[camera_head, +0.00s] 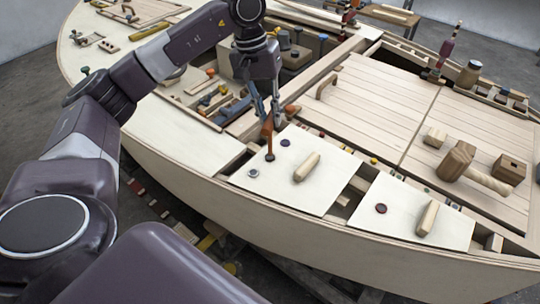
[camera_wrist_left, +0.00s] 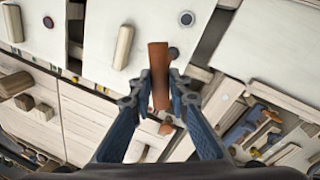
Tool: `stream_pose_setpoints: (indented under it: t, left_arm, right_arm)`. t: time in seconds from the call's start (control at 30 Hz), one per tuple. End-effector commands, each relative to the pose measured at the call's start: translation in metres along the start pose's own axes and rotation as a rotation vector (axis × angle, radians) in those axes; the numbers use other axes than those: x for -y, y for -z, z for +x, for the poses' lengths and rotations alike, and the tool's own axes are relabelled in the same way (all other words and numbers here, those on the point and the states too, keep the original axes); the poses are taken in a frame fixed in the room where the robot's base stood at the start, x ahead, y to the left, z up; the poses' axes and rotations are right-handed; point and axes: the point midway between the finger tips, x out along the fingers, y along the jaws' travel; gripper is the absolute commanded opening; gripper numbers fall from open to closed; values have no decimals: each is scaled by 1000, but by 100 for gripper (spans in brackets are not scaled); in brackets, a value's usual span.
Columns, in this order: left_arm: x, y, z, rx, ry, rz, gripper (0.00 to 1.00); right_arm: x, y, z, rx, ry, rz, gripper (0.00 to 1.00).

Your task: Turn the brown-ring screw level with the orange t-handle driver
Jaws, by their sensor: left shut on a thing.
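The orange t-handle driver (camera_head: 267,131) is held in my left gripper (camera_head: 268,118), which is shut on it. Its shaft points down over the left pale panel and ends in a dark tip, between two screws. I cannot tell if the tip touches the panel. In the left wrist view the driver (camera_wrist_left: 159,78) stands between the fingertips (camera_wrist_left: 158,95). A screw with a dark reddish-brown ring (camera_head: 381,208) sits on the right pale panel, away from the driver; it also shows in the wrist view (camera_wrist_left: 48,22). Its slot angle is too small to read. My right gripper is not in view.
The left panel carries a grey-blue screw (camera_head: 253,173), a dark screw (camera_head: 285,142) and a wooden handle (camera_head: 307,167). Another wooden handle (camera_head: 427,219) is on the right panel. A mallet (camera_head: 470,168) lies on the planked deck. Open bays with loose tools lie behind the gripper.

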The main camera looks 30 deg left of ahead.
Motion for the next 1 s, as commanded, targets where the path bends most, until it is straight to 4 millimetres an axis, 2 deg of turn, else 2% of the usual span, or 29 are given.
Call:
stream_pose_setpoints:
  t: [0.43, 1.0]
  left_arm:
    - [-2, 1, 0, 96, 0, 471, 0]
    - [-2, 1, 0, 104, 1, 516, 0]
  right_arm:
    - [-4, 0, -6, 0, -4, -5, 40]
    - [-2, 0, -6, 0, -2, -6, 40]
